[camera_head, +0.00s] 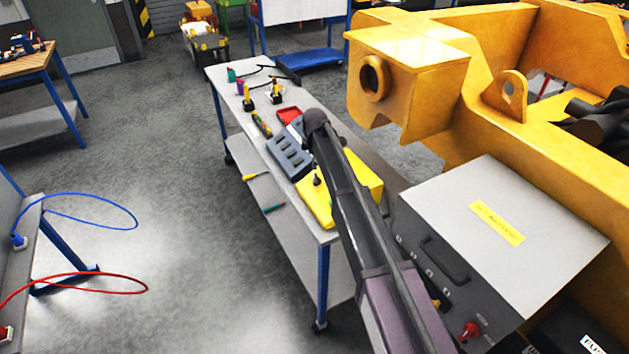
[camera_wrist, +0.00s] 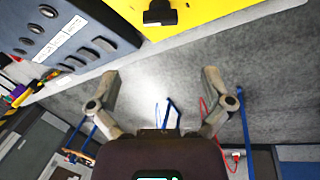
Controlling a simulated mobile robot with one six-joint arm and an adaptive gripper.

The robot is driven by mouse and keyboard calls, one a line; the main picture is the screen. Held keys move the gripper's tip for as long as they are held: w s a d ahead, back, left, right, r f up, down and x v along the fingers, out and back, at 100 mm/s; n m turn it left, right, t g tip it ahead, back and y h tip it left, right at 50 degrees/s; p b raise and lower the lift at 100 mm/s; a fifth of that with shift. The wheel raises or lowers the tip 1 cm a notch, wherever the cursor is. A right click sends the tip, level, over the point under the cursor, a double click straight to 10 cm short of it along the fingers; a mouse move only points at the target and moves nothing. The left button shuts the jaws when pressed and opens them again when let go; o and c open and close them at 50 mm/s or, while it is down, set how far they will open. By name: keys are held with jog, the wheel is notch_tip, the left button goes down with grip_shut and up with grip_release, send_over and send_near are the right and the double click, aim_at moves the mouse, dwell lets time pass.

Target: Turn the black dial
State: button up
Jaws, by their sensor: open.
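The black dial (camera_wrist: 160,12) is on the yellow panel (camera_wrist: 205,14), at the top edge of the wrist view. In the head view, a small dark knob (camera_head: 317,179) stands on the yellow box (camera_head: 318,212), beside my arm, which covers part of the box. My gripper (camera_wrist: 160,82) is open and empty in the wrist view. Its two fingers are spread wide, with grey floor showing between them. The dial appears above the gap between the fingertips, apart from them. My fingers cannot be made out in the head view.
A grey-blue slotted block (camera_head: 290,152) sits beside the yellow box and also shows in the wrist view (camera_wrist: 75,35). Small tools and a red tray (camera_head: 289,115) lie farther along the table. A grey cabinet (camera_head: 500,240) and a large yellow machine frame (camera_head: 500,60) crowd the right side.

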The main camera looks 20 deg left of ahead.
aim_at(314, 177)
jog(key=shift+b+x, duration=5.75)
jog(key=shift+x, duration=0.45)
jog(key=shift+a, duration=0.1)
jog(key=c, duration=1)
